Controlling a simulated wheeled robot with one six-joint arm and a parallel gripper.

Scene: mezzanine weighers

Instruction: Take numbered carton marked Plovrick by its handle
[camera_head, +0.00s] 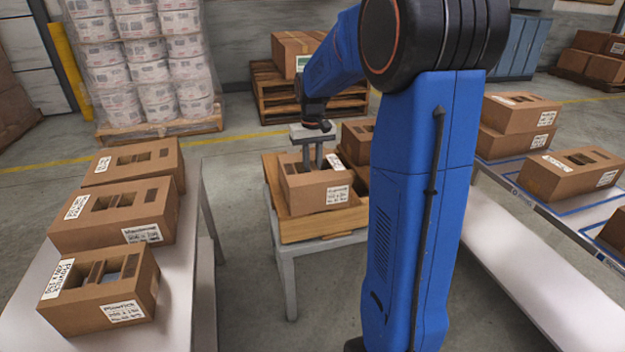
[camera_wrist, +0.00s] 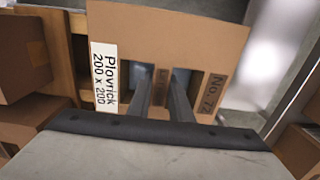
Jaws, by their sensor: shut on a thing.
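A brown carton (camera_wrist: 170,35) fills the middle of the wrist view. It bears a white label reading "Plovrick 200 x 200" and the print "No. 72", with two openings and a handle bar between them. My gripper (camera_wrist: 162,80) has one finger in each opening and is shut on that bar. In the head view my gripper (camera_head: 313,165) points down into the top of this carton (camera_head: 305,195), at a wooden crate (camera_head: 310,228) on a small grey table. I cannot tell whether the carton rests or is slightly raised.
Another carton, its label apparently also Plovrick (camera_head: 100,318), stands front left on a pale bench (camera_head: 180,325) with two more behind it. Another carton (camera_head: 358,140) stands behind mine. More cartons (camera_head: 570,175) stand on a right-hand table. A wrapped pallet load (camera_head: 140,60) stands behind.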

